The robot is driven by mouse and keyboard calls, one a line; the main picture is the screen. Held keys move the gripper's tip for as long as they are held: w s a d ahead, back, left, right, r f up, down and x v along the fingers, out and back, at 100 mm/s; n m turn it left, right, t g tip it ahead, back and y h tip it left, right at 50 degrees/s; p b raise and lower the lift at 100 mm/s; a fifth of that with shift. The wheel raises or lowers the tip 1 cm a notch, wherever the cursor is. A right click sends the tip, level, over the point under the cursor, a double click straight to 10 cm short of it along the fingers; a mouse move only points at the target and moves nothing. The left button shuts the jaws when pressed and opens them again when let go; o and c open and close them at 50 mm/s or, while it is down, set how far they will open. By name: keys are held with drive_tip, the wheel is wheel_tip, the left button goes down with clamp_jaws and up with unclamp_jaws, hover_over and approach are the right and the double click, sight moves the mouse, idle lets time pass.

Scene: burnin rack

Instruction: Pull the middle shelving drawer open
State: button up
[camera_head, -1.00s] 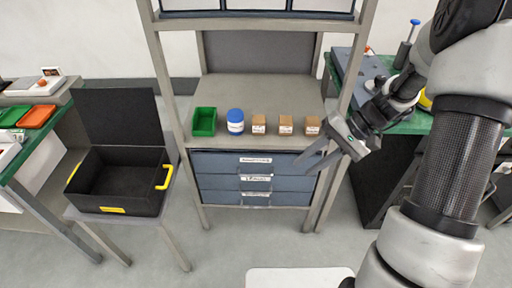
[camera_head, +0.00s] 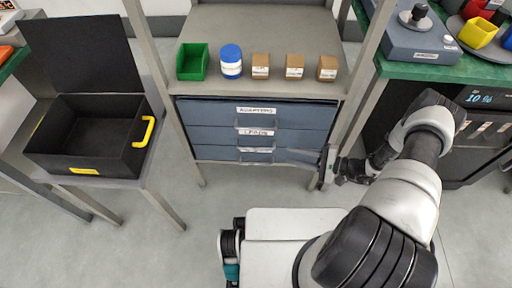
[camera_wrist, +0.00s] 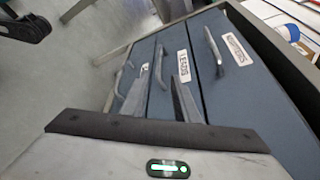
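The middle drawer (camera_head: 213,135) is blue-grey, with a "LEADS" label and a bar handle; it looks shut under the rack's shelf. In the wrist view the drawers appear turned sideways, with the middle drawer (camera_wrist: 175,64) in the centre and its handle (camera_wrist: 159,66) just beyond my fingertips. My gripper (camera_head: 292,155) is at the right front of the drawer stack, fingers pointing left toward the fronts. In the wrist view my gripper (camera_wrist: 156,85) is open and empty, its fingers apart before the middle drawer. I see no contact with the handle.
The top drawer (camera_head: 208,110), labelled "ADAPTERS", and the bottom drawer (camera_head: 210,154) look shut. A green bin (camera_head: 192,62), blue-lidded jar (camera_head: 231,62) and small boxes stand on the shelf above. A rack post (camera_head: 350,110) is close to my gripper. Floor before the drawers is clear.

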sight(260, 149)
drive_tip(key=b+x, duration=0.2)
drive_tip(key=x, duration=1.3)
drive_tip(key=shift+a, duration=0.3)
clamp_jaws()
